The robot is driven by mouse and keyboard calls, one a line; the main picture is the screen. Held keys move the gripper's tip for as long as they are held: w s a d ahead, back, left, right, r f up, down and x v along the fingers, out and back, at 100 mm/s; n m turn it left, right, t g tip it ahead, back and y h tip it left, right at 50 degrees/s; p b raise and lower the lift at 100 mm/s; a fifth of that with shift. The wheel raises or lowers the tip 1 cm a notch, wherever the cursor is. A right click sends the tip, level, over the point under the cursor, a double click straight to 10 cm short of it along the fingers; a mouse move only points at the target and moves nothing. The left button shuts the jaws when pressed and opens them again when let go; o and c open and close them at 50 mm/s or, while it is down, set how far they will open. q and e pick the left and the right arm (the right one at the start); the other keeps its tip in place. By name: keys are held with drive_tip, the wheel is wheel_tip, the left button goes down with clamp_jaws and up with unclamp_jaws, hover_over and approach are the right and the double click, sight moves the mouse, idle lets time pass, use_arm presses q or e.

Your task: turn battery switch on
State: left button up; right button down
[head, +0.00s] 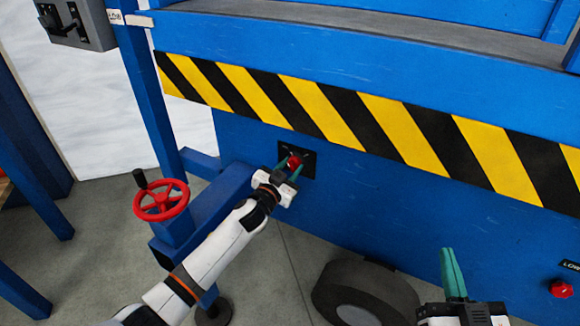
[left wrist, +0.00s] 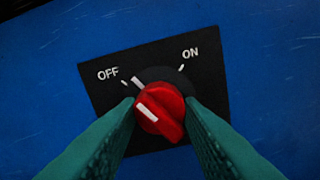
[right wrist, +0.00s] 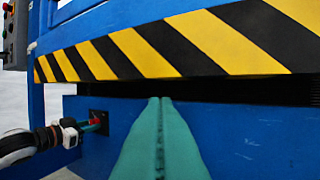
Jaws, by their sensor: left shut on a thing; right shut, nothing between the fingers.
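The battery switch is a red rotary knob (left wrist: 158,112) on a black plate (left wrist: 105,75) marked OFF and ON, fixed to the blue machine side. In the left wrist view, the white line on the knob points up-left, towards the OFF mark. The knob also shows in the head view (head: 294,161). My left gripper (head: 287,168) is shut on the knob, one green finger on each side of it. My right gripper (head: 452,273) is shut and empty, away from the switch; its fingers also show together in the right wrist view (right wrist: 160,105).
A red handwheel (head: 161,200) stands left of my left arm. A black wheel (head: 365,295) is on the floor below the switch. A yellow-black striped beam (head: 390,115) runs above the switch. A red button (head: 561,289) is at the lower right.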

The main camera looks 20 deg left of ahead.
use_arm(q)
drive_tip(key=m+p, duration=0.1)
drive_tip(key=m, duration=0.2)
drive_tip(key=shift+m, duration=0.3)
drive_tip(key=m, duration=0.3)
drive_tip(key=shift+m, duration=0.3)
drive_tip(key=m, duration=0.3)
drive_tip(key=shift+m+p, duration=0.35)
drive_tip(key=shift+m, duration=1.95)
use_arm(e)
wheel_tip(320, 180, down, 7)
drive_tip(key=d+g+h, duration=0.1)
drive_tip(key=g+h, duration=0.1)
drive_tip(key=g, duration=0.3)
drive_tip(key=shift+s+d+f, duration=0.15)
drive_tip(key=shift+s+d, duration=0.05)
drive_tip(key=shift+s, duration=0.25)
use_arm(q)
drive_tip(key=o, duration=1)
drive_tip(key=shift+s+a, duration=0.1)
